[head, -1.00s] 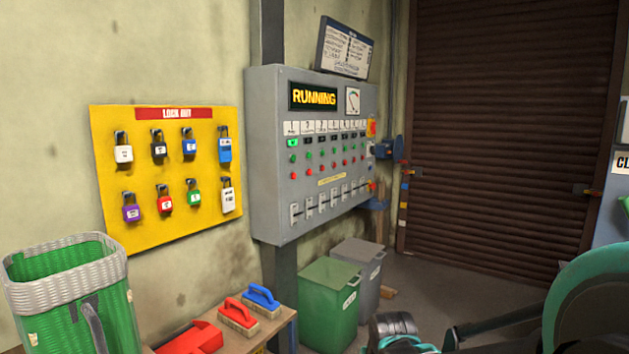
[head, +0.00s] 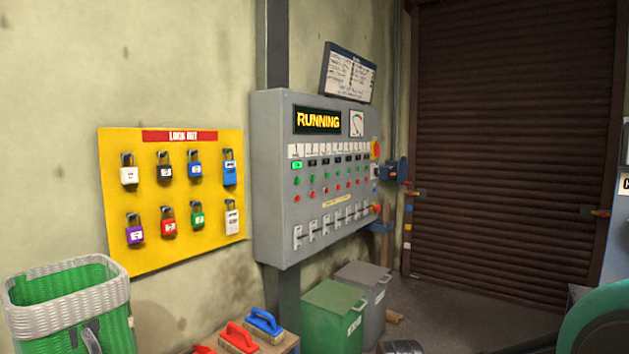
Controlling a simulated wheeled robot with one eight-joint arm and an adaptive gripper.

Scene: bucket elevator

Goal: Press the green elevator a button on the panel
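The grey control panel (head: 266,190) is on the wall at mid-frame, its yellow display (head: 318,121) reading RUNNING. Under a row of white labels, the leftmost small indicator (head: 296,165) is lit green and the others beside it are dark. Below it runs a row of small green buttons, the leftmost green button (head: 297,181) under the lit indicator, then a row of red buttons (head: 297,198). The button labels are too small to read. My gripper's fingers are not in view.
A yellow lock-out board (head: 118,245) with several padlocks hangs left of the panel. A green bin (head: 325,310) and a grey bin (head: 370,290) stand below it. A basket (head: 60,290) and brushes (head: 240,338) are lower left. A shutter door (head: 510,150) closes the right side.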

